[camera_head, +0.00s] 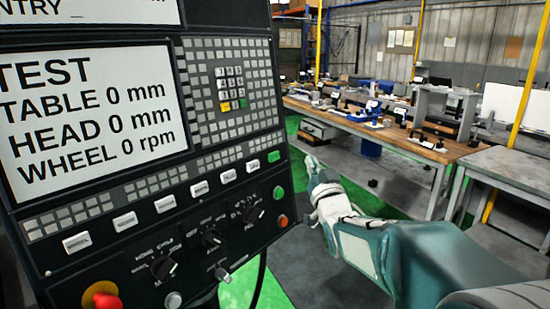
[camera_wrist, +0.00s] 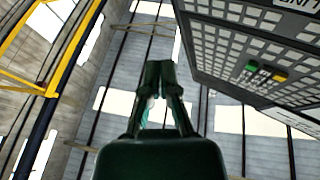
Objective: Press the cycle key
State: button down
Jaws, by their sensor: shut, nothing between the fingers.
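The control panel (camera_head: 130,180) fills the left of the head view, with a screen (camera_head: 85,115) reading TEST, table 0 mm, head 0 mm and wheel 0 rpm. Below the screen is a slanting row of white keys (camera_head: 165,204) ending in a green key (camera_head: 274,156). A round green button (camera_head: 278,193) sits below that. The labels are too small to tell which is the cycle key. My gripper (camera_head: 311,163) is right of the panel, apart from it. In the wrist view my gripper (camera_wrist: 158,68) is shut and empty, with the panel's keypad (camera_wrist: 250,40) to its right.
A red emergency knob (camera_head: 104,296), rotary switches (camera_head: 213,238) and a red button (camera_head: 282,220) are on the lower panel. A wooden workbench (camera_head: 400,135) with tools stands behind on the right, beside a grey table (camera_head: 510,170). Open floor lies between the panel and benches.

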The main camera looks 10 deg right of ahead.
aim_at(278, 153)
jog(key=w+a+f, duration=0.1)
jog(key=w+a, duration=0.4)
jog(key=w, duration=0.1)
jog(key=shift+f, duration=0.2)
jog(key=shift+w+a, duration=0.1)
dwell(1.3)
jog(key=shift+w+a, duration=0.2)
jog(key=shift+w+a, duration=0.25)
jog(key=shift+w, duration=0.05)
dwell(0.9)
jog(key=shift+s+d, duration=0.5)
jog(key=shift+s, duration=0.1)
jog(key=s+d, duration=0.1)
jog(key=s, duration=0.1)
jog(key=s+d+r, duration=0.1)
jog(key=d, duration=0.1)
jog(key=shift+s+d, duration=0.1)
jog(key=shift+s, duration=0.3)
dwell(0.3)
